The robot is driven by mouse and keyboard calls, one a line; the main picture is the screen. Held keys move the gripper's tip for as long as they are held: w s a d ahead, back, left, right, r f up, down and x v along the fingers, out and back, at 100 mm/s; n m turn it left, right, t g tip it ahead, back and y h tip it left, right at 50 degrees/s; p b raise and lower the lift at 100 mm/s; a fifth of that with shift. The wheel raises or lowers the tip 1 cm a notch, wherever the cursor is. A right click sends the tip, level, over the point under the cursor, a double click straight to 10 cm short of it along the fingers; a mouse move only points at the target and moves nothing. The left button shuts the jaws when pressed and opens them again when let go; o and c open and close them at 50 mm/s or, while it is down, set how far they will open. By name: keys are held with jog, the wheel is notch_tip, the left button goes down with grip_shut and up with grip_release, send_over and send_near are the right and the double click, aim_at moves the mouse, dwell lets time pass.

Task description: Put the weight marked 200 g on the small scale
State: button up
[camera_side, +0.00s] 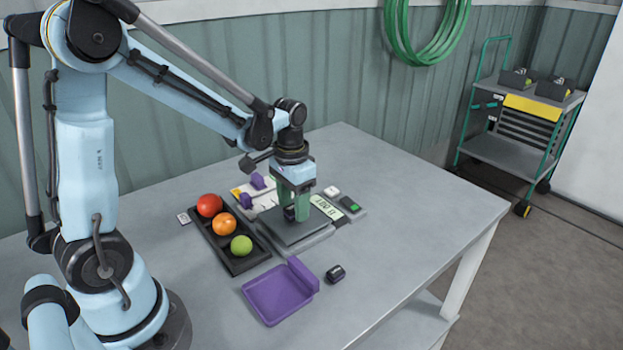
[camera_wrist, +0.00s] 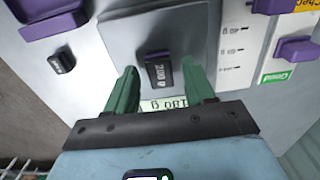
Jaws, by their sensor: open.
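The small scale (camera_side: 318,240) has a flat grey plate, which fills the middle of the wrist view (camera_wrist: 122,38). A dark block, the weight marked 200 g (camera_wrist: 159,70), sits over the plate with its label upside down in the wrist view. In the side view it shows partly, low between the green fingers, and appears to rest on the plate. My gripper (camera_side: 292,214) is open, its fingers (camera_wrist: 160,74) on either side of the weight.
A purple tray (camera_side: 272,298) and another dark block (camera_side: 335,273) lie in front of the scale. A black tray (camera_side: 246,265) with red, orange and green tomatoes stands left. A card (camera_side: 265,203) with purple pieces lies behind. The table's right side is clear.

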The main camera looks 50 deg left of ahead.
aim_at(293, 208)
notch_tip(293, 208, up, 12)
jog(key=s+d+f+t, duration=0.3)
jog(key=s+d+t, duration=0.3)
jog(key=d+t, duration=0.1)
dwell(0.8)
